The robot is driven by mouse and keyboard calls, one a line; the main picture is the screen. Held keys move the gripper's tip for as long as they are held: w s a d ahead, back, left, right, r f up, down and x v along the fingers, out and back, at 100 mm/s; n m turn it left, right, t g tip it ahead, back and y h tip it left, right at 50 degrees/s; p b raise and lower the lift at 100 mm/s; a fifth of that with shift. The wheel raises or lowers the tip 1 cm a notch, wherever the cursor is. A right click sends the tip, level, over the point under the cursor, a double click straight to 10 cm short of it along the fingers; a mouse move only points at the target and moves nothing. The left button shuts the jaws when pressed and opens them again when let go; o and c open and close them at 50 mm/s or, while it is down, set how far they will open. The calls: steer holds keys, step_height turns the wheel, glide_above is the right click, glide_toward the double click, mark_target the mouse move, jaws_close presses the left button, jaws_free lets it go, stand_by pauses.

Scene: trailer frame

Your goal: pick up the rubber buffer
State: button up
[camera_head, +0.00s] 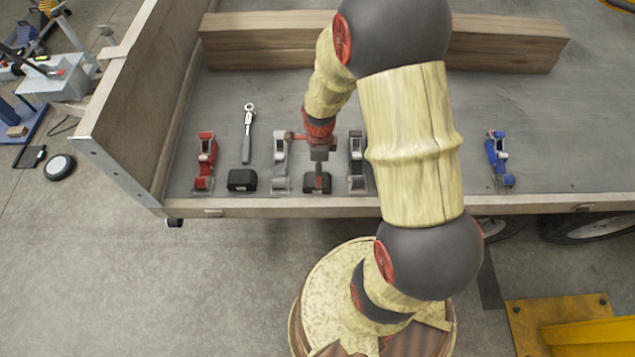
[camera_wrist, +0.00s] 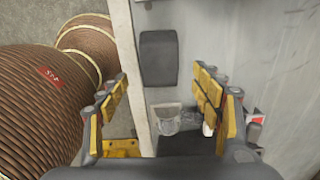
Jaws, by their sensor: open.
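The rubber buffer looks to be the black block (camera_head: 317,184) near the front edge of the trailer bed, just below my gripper. In the wrist view, the black rounded block (camera_wrist: 158,57) lies flat on the bed, ahead of and between the fingers. My gripper (camera_head: 318,153) points down over it, and the head view partly hides its fingers. In the wrist view my gripper (camera_wrist: 163,82) is open, with its yellow-padded fingers spread to either side. Nothing is held. The height gap to the block cannot be told.
A similar black block (camera_head: 242,181) lies to the left, below a ratchet (camera_head: 248,135). A silver clamp (camera_head: 281,163) and a dark clamp (camera_head: 356,163) flank the buffer. A red clamp (camera_head: 205,162) and a blue clamp (camera_head: 498,160) stand farther out. Wooden beams (camera_head: 265,45) lie behind.

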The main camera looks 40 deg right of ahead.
step_height(320, 180, down, 8)
steer(key=b, duration=0.3)
steer(key=shift+w+a+r, duration=0.1)
steer(key=shift+r, duration=0.1)
steer(key=shift+c, duration=0.2)
steer(key=c, duration=1.4)
steer(key=shift+r, duration=0.15)
steer(key=shift+c, duration=0.2)
